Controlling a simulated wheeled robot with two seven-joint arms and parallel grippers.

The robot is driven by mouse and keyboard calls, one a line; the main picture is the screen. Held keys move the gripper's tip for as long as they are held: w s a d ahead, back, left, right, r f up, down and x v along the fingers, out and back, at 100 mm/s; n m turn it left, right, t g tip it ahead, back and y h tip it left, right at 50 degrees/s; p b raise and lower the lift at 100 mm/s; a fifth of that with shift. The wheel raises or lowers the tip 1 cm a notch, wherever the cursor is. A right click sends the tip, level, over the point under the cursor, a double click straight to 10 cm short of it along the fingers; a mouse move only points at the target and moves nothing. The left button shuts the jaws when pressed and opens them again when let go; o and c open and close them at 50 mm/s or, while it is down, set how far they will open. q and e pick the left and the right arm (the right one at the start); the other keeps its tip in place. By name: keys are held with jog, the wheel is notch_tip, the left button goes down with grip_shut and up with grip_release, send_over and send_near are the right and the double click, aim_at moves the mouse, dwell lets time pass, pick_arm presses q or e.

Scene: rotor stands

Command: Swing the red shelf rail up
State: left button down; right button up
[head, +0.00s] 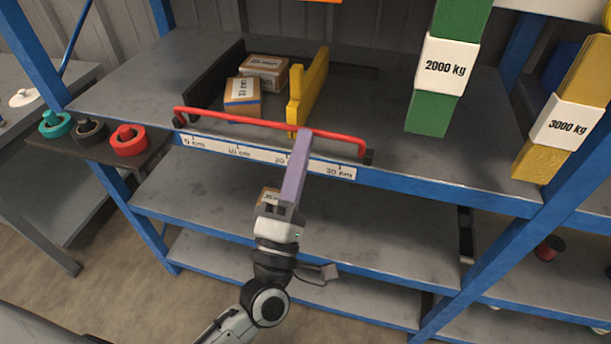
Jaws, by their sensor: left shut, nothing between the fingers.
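The red shelf rail (240,119) runs across the front edge of the upper shelf, just above the ruler strip. Its bent ends meet dark brackets at the left (180,121) and right (368,157). My left gripper (304,135) has long lavender fingers, shut with nothing between them. It comes up from below in front of the ruler, and its tips are at the rail, right of its middle. I cannot tell whether they touch it. The fingers hide part of the ruler. My right gripper is not in view.
Cardboard boxes (264,68) stand on the upper shelf behind the rail, between a black divider (214,75) and a yellow divider (308,90). Coloured rotors (128,141) sit at the left.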

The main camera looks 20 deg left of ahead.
pick_arm(q)
jog(key=shift+w+r+p, duration=0.4)
jog(key=shift+w+r, duration=0.35)
jog(key=shift+r, duration=0.1)
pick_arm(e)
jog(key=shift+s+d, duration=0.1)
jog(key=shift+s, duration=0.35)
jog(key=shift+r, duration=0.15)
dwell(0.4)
